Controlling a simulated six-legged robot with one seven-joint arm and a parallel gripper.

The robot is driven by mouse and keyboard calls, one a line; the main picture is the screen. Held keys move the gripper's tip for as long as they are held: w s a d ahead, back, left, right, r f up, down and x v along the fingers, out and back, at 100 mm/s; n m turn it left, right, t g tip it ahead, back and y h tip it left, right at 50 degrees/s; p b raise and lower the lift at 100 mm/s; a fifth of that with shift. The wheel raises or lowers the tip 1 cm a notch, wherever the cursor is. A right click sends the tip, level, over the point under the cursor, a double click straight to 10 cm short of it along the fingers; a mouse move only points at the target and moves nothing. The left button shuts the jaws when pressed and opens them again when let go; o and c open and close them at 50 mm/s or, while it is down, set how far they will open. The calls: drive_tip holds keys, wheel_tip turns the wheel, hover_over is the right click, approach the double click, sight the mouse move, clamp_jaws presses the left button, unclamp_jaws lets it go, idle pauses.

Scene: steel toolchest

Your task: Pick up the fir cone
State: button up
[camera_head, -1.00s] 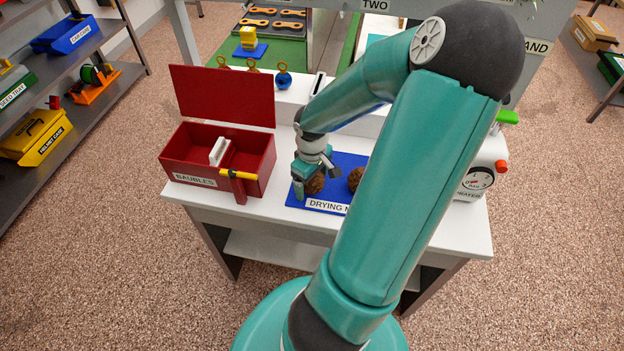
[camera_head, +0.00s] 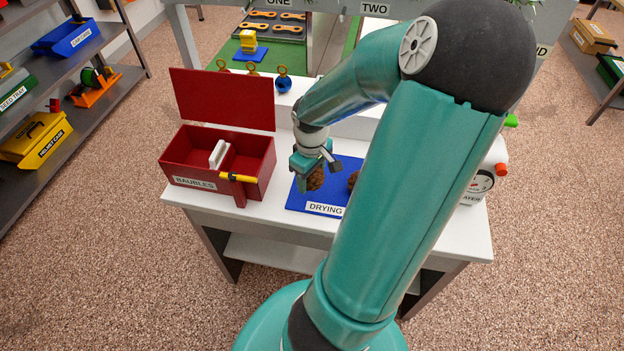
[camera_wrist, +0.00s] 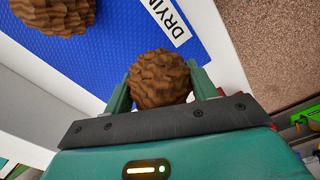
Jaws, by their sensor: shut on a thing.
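A brown, scaly fir cone (camera_wrist: 160,78) sits between the two green fingers of my gripper (camera_wrist: 161,85) in the wrist view. My gripper is shut on it. In the head view the held cone (camera_head: 315,179) shows under my gripper (camera_head: 317,172), over the left part of the blue drying mat (camera_head: 297,201). A second brown cone (camera_wrist: 55,14) lies on the mat at the upper left of the wrist view. In the head view this second cone (camera_head: 353,179) is partly hidden by my arm.
A blue bauble (camera_head: 283,82) stands behind. A white machine (camera_head: 483,180) is at the right, partly hidden by my arm.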

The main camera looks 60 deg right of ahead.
drive_tip(key=shift+s+a+r, duration=2.4)
drive_tip(key=shift+a+r, duration=2.2)
drive_tip(key=shift+a, duration=1.45)
drive_tip(key=w+r, duration=0.2)
drive_tip(key=w, duration=3.5)
drive_tip(key=shift+d, duration=0.4)
drive_tip(key=shift+s+f, duration=0.1)
drive_tip(key=shift+f, duration=5.15)
